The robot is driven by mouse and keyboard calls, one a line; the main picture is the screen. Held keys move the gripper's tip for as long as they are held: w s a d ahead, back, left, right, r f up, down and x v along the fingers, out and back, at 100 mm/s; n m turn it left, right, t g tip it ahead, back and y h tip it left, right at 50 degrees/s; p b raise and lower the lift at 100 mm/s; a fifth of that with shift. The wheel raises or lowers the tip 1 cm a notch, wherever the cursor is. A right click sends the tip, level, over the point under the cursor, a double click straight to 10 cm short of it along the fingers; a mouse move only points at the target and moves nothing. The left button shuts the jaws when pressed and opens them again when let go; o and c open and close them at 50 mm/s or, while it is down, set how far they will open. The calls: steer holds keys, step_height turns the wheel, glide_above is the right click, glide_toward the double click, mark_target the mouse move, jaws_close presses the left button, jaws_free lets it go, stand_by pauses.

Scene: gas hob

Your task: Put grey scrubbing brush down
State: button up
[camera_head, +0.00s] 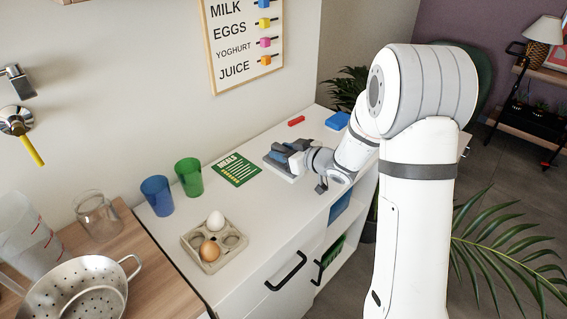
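My arm reaches over the white cabinet top (262,205) from the right. My gripper (284,157) is low over the cabinet top, just right of a green card. Dark and light grey shapes show at its tip, and one of them is probably the grey scrubbing brush (276,163). The brush and the fingers overlap and are small, so I cannot tell where one ends and the other begins. I cannot see whether the fingers are shut on it or whether it touches the surface.
The green "MEALS" card (237,169), blue cup (157,195), green cup (189,177) and egg tray (238,247) with two eggs are left of my gripper. A red block (296,121) and blue item (338,121) lie behind. The front middle of the cabinet top is clear.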

jaws_close()
